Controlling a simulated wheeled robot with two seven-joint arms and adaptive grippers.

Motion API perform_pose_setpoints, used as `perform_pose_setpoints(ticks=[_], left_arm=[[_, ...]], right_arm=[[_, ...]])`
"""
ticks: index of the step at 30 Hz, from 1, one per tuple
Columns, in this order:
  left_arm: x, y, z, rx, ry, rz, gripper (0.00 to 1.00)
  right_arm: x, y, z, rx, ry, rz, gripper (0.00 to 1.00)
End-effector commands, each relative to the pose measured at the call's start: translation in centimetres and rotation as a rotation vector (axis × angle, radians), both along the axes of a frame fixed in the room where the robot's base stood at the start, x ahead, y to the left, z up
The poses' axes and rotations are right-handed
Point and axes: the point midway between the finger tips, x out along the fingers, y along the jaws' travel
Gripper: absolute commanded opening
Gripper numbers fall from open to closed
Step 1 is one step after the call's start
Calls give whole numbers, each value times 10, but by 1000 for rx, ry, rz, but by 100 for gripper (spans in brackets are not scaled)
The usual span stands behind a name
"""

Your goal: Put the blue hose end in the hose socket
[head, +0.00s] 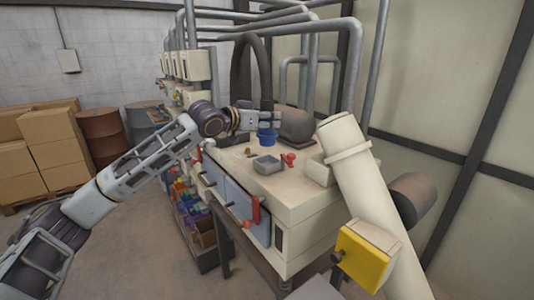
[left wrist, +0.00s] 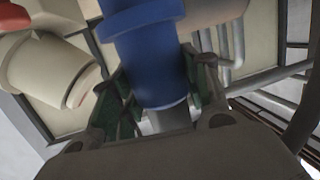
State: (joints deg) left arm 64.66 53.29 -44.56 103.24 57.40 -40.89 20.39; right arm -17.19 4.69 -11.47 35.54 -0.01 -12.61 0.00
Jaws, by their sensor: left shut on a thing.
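The blue hose end (head: 266,136) is at the lower end of a dark arched hose (head: 240,62), over the far part of the cream machine top. My left gripper (head: 268,119) is shut on it. In the left wrist view the blue hose end (left wrist: 150,55) lies between the green-lined fingers (left wrist: 160,95). I cannot tell from the head view whether the hose end touches the top. I cannot make out the hose socket for certain. My right gripper is not in view.
A small grey open tray (head: 267,166) and a red knob (head: 290,159) are on the machine top (head: 300,200). A dark rounded cylinder (head: 297,124) is right of the hose end. A large cream pipe (head: 365,190) slants up at the right, with a yellow box (head: 362,258).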

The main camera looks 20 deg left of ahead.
Motion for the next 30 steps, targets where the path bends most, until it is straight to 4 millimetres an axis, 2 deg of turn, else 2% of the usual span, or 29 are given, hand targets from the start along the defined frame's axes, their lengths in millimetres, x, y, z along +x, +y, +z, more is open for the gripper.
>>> perform_pose_setpoints(ticks=[6, 10, 24, 30], left_arm=[[0, 0, -30, 1, 2, 0, 14], [0, 0, -43, 0, -1, 0, 14], [0, 0, -51, 0, -2, 0, 14], [-1, 0, -67, 1, 0, -1, 14]], right_arm=[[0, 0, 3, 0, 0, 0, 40], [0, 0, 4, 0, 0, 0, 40], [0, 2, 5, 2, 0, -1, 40], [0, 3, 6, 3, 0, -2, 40]])
